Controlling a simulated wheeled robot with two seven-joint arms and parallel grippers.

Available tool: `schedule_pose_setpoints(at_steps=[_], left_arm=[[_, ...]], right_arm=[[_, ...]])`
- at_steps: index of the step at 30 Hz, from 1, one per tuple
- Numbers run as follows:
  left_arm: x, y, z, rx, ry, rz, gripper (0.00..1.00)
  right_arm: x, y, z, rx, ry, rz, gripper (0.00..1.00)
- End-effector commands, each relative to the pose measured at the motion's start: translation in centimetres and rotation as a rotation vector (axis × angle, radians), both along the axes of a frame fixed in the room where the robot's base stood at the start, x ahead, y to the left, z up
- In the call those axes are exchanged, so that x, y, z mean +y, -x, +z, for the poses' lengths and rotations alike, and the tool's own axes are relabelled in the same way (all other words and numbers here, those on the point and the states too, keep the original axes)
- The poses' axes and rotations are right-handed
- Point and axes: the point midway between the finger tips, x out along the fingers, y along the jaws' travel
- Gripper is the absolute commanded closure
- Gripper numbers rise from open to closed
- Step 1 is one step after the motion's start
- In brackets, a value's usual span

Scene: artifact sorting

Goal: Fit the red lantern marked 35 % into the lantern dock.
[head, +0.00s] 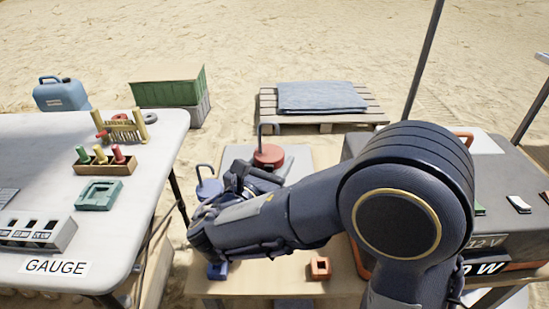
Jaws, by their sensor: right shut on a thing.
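A red lantern (268,154) with a dark upright handle stands out behind my right forearm, at the middle of the head view. My right gripper (252,178) is shut at its near side, on what looks like this lantern; the contact is partly hidden by the gripper and wrist. No 35 % mark can be read. A blue lantern (208,187) with a ring handle is just left of the gripper. I cannot make out for certain which thing is the lantern dock. My left gripper is not in view.
The wooden bench (285,288) carries an orange square socket (320,268) and a blue one (217,271). A white table (150,135) with gauge blocks is at left. A dark case (500,165) is at right. A pallet (320,118) lies behind on sand.

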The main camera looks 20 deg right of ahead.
Motion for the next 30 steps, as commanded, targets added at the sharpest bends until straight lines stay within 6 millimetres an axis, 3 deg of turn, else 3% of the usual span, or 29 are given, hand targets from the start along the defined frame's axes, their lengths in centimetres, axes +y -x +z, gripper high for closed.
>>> schedule_pose_setpoints(at_steps=[8,21,30], left_arm=[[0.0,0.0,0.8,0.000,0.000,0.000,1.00],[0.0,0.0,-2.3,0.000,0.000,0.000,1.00],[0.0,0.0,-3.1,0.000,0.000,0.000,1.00]], right_arm=[[0.2,0.1,0.0,0.004,-0.001,0.002,0.81],[0.1,0.1,-4.5,0.004,-0.001,0.001,0.81],[0.1,0.1,-5.9,0.002,-0.003,0.001,0.81]])
